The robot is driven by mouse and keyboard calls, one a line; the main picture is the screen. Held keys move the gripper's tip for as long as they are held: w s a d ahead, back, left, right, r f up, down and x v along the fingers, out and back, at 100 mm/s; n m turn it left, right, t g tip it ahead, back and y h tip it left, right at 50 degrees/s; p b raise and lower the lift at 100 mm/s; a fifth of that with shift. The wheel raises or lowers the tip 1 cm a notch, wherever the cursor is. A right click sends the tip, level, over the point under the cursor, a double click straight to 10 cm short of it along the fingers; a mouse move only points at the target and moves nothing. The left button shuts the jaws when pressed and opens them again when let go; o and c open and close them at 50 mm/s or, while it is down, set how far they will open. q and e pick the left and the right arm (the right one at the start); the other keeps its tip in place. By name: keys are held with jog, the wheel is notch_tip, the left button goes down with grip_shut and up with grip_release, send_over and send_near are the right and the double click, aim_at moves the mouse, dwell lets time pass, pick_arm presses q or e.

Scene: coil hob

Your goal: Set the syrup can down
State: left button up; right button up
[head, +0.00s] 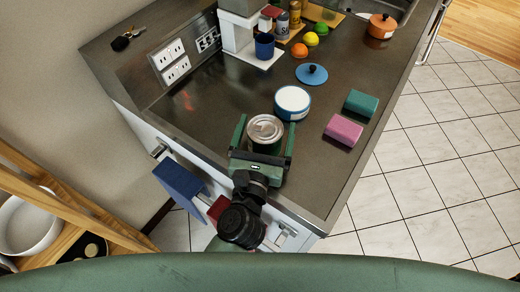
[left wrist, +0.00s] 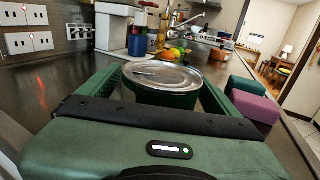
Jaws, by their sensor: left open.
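The syrup can (head: 265,132) is green with a silver lid and stands upright near the front edge of the dark counter (head: 215,113). In the left wrist view the can (left wrist: 162,76) is straight ahead, between the fingers. My left gripper (head: 264,139) is open, with one finger on each side of the can. Whether a finger touches the can, I cannot tell. The can's base is hidden by the gripper. My right gripper is in neither view.
A white and blue round tin (head: 292,102) stands just behind the can. Pink (head: 343,130) and teal (head: 361,103) blocks lie to the right. A blue lid (head: 311,74), a blue mug (head: 264,47) and an orange pot (head: 381,26) are farther back. The counter left of the can is clear.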

aim_at(261, 150)
pick_arm(q)
jog(key=s+b, duration=0.1)
jog(key=s, duration=0.2)
jog(key=s+a+b, duration=0.1)
jog(key=s, duration=0.2)
jog(key=s+a+b, duration=0.1)
jog(key=s, duration=0.2)
jog(key=shift+s+f, duration=0.15)
jog(key=shift+s, duration=0.4)
